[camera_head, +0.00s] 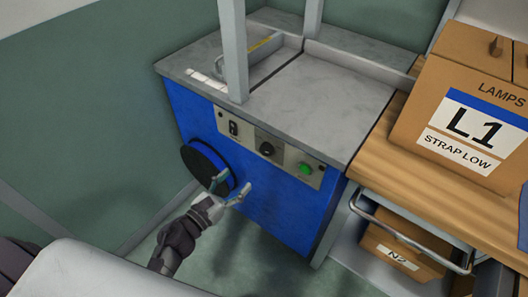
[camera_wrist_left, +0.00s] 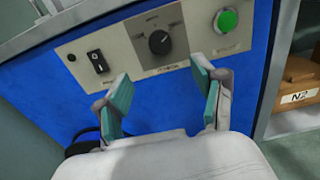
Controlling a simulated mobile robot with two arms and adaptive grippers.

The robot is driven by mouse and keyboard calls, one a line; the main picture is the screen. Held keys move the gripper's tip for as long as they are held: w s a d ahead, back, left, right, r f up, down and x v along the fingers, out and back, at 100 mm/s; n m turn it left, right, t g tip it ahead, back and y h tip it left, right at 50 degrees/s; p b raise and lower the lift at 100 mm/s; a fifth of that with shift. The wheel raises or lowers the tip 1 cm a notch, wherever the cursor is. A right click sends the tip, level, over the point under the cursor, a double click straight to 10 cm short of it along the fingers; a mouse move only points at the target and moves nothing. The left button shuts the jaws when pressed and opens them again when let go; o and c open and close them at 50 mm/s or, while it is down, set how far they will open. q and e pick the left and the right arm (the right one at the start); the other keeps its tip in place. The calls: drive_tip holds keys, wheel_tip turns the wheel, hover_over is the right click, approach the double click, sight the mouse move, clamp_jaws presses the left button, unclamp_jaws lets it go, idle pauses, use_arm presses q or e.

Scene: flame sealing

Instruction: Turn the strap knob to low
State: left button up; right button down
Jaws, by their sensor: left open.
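The strap knob (camera_head: 266,148) is a round black dial in the middle of a pale control panel on the front of a blue strapping machine (camera_head: 262,208). It also shows in the left wrist view (camera_wrist_left: 159,42), with a light pointer mark; the lettering around it is too small to read. My left gripper (camera_head: 229,187) is open and empty, in front of the blue face and below the panel. In the left wrist view its teal-padded fingers (camera_wrist_left: 162,95) are spread below the knob, apart from it. My right gripper is not in view.
A black rocker switch (camera_head: 233,128) is left of the knob and a green button (camera_head: 305,169) right of it. A black reel (camera_head: 203,166) sits beside my left gripper. A box marked L1 STRAP LOW (camera_head: 462,110) stands on the wooden bench (camera_head: 378,163) at right.

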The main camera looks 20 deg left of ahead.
sight(264, 152)
use_arm(q)
drive_tip(key=p+x, duration=0.1)
drive_tip(key=x, duration=1)
drive_tip(key=shift+w, duration=0.2)
drive_tip(key=shift+w+d, duration=0.15)
drive_tip(key=shift+w, duration=0.4)
drive_tip(key=c, duration=1.1)
drive_tip(key=shift+f, duration=0.1)
drive_tip(key=shift+c, duration=0.2)
